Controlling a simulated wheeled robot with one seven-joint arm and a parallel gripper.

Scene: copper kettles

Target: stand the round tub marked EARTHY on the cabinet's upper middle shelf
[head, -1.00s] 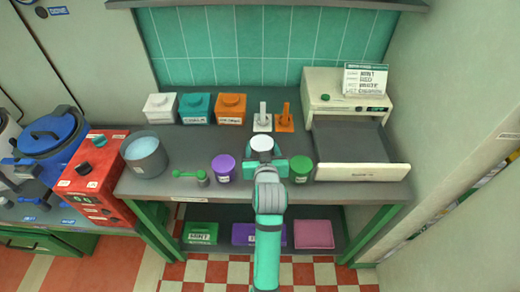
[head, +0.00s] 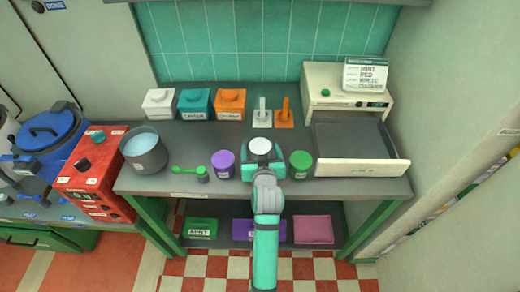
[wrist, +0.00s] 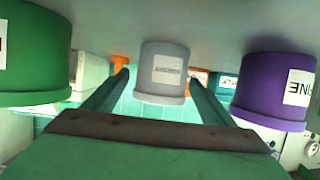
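A pale grey-white round tub (head: 260,147) stands near the middle of the counter. In the wrist view, which looks upside down, the same tub (wrist: 162,85) carries a small label too blurred to read surely. My gripper (head: 263,158) is at the tub, its two fingers (wrist: 158,82) spread on either side with a visible gap on the left. The tub appears to rest on the counter. A purple tub (head: 222,164) stands to the left and a green tub (head: 301,164) to the right. I cannot make out the cabinet's upper middle shelf.
White, teal and orange boxes (head: 194,103) line the back left. A grey pot (head: 144,152) and green scoop (head: 188,170) are on the left. A cream machine (head: 345,95) with a pulled-out drawer (head: 362,167) fills the right.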

